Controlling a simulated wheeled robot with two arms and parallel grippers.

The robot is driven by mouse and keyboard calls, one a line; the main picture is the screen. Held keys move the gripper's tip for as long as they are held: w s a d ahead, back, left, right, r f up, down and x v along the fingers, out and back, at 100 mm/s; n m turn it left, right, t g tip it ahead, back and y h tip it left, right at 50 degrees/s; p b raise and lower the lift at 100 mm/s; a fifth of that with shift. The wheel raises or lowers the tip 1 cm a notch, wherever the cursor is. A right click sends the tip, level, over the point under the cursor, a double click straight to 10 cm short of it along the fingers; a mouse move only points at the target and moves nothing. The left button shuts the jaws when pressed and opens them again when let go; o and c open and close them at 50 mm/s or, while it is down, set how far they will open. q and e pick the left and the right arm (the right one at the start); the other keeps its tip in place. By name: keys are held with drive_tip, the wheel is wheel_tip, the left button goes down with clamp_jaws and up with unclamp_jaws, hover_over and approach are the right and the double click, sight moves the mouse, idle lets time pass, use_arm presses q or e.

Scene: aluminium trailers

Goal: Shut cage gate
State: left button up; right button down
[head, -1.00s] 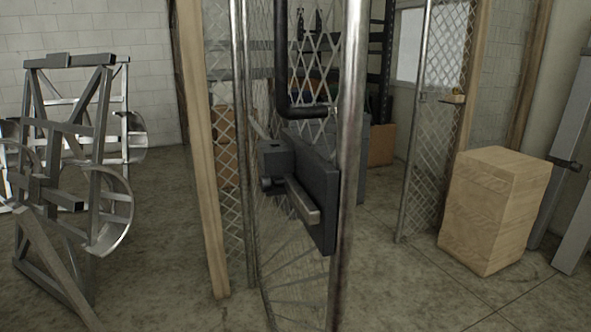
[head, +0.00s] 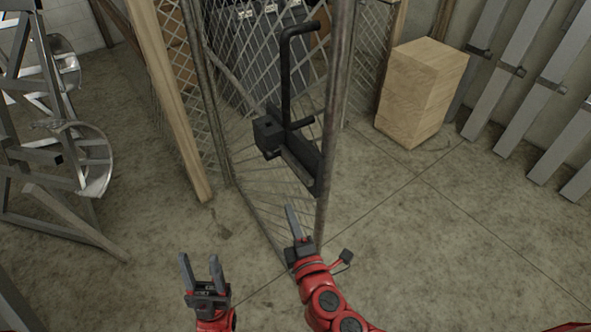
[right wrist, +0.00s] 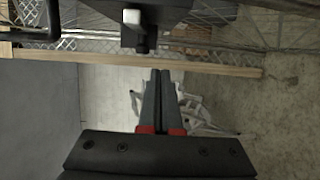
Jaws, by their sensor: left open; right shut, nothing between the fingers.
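The cage gate (head: 338,120) is a mesh panel in a round metal frame. It stands swung out toward me in the head view, its free edge post nearest. A dark latch box with a plate (head: 300,155) and a bent black bar handle (head: 285,75) sit on it. My right gripper (head: 291,212) is shut and empty, just below the latch plate and close to the gate's lower part; I cannot tell if it touches. In the right wrist view its fingers (right wrist: 159,95) are together beneath the dark latch. My left gripper (head: 198,268) is open and empty, low and left of the gate.
A wooden post (head: 165,110) and fixed mesh stand left of the gate. A wooden crate (head: 420,90) stands to the right, with metal beams (head: 515,90) along the wall. A metal frame rack (head: 50,130) stands at far left. The concrete floor right of the gate is clear.

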drive_tip(key=w+d+p, duration=0.1)
drive_tip(key=w+p, duration=0.3)
drive_tip(key=w, duration=0.7)
drive_tip(key=shift+w, duration=0.35)
drive_tip(key=shift+f, duration=0.1)
